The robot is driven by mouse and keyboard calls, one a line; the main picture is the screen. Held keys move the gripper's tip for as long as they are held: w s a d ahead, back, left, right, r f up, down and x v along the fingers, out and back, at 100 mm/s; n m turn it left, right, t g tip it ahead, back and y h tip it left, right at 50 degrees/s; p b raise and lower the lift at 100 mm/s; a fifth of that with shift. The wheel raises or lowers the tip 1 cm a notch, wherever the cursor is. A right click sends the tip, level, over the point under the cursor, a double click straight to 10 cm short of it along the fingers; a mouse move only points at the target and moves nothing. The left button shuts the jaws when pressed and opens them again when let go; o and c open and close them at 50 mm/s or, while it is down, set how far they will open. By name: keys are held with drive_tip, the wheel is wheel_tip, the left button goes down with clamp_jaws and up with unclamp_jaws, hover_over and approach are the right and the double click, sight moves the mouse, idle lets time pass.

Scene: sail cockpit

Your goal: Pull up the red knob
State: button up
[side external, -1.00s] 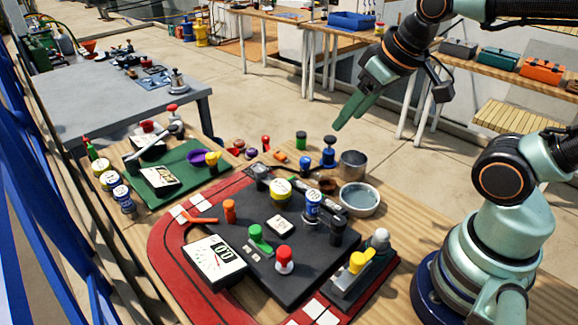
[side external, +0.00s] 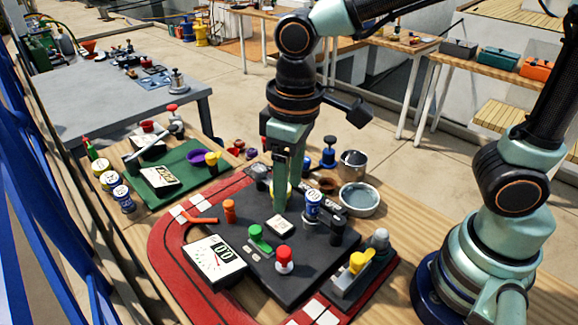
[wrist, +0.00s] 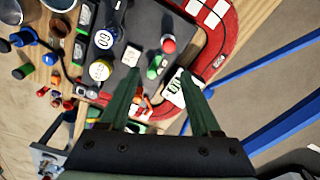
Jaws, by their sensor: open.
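The red knob (side external: 285,256) stands on a white collar near the front edge of the dark panel (side external: 262,285). It also shows in the wrist view (wrist: 169,44), beyond the fingertips and right of centre. My gripper (side external: 281,206) points down above the panel, behind the red knob in the side view, and is apart from it. In the wrist view my gripper (wrist: 155,74) is open, with nothing held between its two fingers. The fingers partly hide the yellow-topped round dial behind them in the side view.
Close to the red knob are a green lever (side external: 259,238), a white gauge box (side external: 215,260) and an orange knob (side external: 230,211). A blue dial (side external: 313,205) stands right of my fingers. A yellow-handled lever unit (side external: 358,265) sits at the panel's right.

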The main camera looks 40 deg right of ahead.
sight(284, 252)
drive_tip(key=shift+n+g, duration=0.3)
drive_tip(key=f, duration=0.4)
drive_tip(key=a+f, duration=0.1)
drive_tip(key=f, duration=0.4)
drive_tip(key=a+f, duration=0.1)
drive_tip(key=f, duration=0.3)
drive_tip(key=shift+s+f, duration=0.15)
drive_tip(key=shift+s, duration=0.25)
drive_tip(key=shift+c, duration=0.2)
clamp_jaws()
